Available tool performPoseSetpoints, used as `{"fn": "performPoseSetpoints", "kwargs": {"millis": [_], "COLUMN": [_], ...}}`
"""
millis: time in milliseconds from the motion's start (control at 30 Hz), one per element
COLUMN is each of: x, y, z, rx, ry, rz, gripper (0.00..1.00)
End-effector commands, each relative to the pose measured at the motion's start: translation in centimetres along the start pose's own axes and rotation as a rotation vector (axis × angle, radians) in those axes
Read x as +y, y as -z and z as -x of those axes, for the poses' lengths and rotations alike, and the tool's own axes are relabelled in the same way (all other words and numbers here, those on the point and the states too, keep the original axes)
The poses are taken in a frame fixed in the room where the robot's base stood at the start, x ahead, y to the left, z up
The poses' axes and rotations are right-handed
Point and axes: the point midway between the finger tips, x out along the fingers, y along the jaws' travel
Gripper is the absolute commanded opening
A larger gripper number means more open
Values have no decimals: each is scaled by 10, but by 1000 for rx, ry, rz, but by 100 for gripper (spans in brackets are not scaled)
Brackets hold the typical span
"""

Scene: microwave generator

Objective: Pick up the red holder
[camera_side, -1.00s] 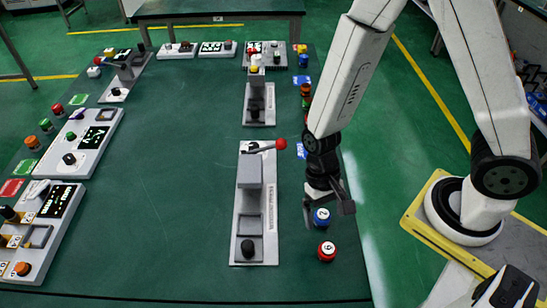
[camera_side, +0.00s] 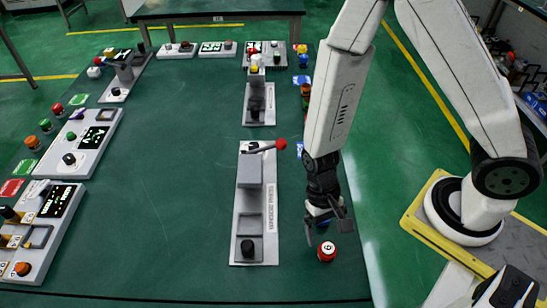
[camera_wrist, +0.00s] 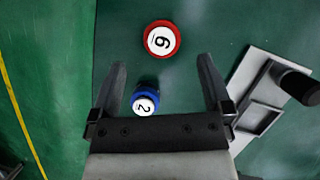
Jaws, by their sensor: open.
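The red holder (camera_side: 327,252), a short round piece with a white numbered top, stands on the green table near its right edge. In the wrist view the red holder (camera_wrist: 177,40) lies just beyond my fingertips, roughly centred between them. My gripper (camera_side: 329,228) points down just behind it in the side view and is open and empty. A blue holder (camera_wrist: 146,92) marked 2 shows between my open fingers (camera_wrist: 162,66) in the wrist view. In the side view my gripper hides most of the blue holder. My exact height above the table is hard to tell.
A grey press station (camera_side: 240,215) with a red-knobbed lever stands left of the holders; its corner (camera_wrist: 262,60) shows right of my fingers. A second station (camera_side: 260,105) is farther back. Control panels (camera_side: 85,140) line the left side. The table's middle is clear.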

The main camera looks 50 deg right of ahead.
Motion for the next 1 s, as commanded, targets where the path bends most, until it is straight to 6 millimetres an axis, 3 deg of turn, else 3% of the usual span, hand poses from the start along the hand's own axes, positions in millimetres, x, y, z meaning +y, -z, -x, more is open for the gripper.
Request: {"fn": "performPoseSetpoints", "kwargs": {"millis": [267, 700, 1000], "x": [-1, -2, -2], "y": [0, 0, 0], "z": [-6, -40, -52], "rx": [-1, -3, 0], "ry": [0, -1, -1], "rz": [0, 1, 0], "gripper": [100, 100, 100]}}
